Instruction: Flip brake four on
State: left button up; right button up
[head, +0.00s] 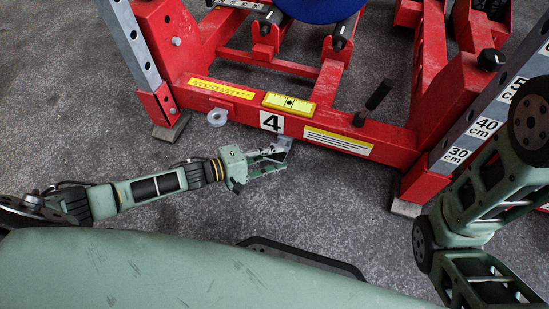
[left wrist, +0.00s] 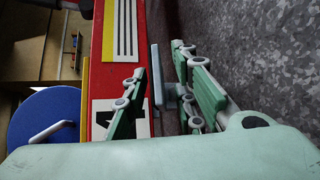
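The red trolley jack beam (head: 225,101) carries a white label with a black 4 (head: 271,122). A small grey metal lever (head: 284,144), apparently brake four, sticks out below the label. In the left wrist view the grey lever (left wrist: 157,76) shows as a flat plate with a short stem. My left gripper (head: 284,158) is at the lever, its fingers apart. In the left wrist view the left gripper (left wrist: 160,95) has one finger on each side of the lever; I cannot tell whether either touches it. My right gripper is out of view; only its arm shows.
A black handle (head: 377,95) stands up from the beam to the right, and a grey round knob (head: 217,117) sits at its left. Upright posts with height marks (head: 470,135) rise on the right. A blue round object (head: 320,8) is behind. Grey floor in front is clear.

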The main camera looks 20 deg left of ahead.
pick_arm(q)
jog(key=shift+w+d, duration=0.15)
jog(key=shift+d, duration=0.05)
grip_shut()
dwell(0.6)
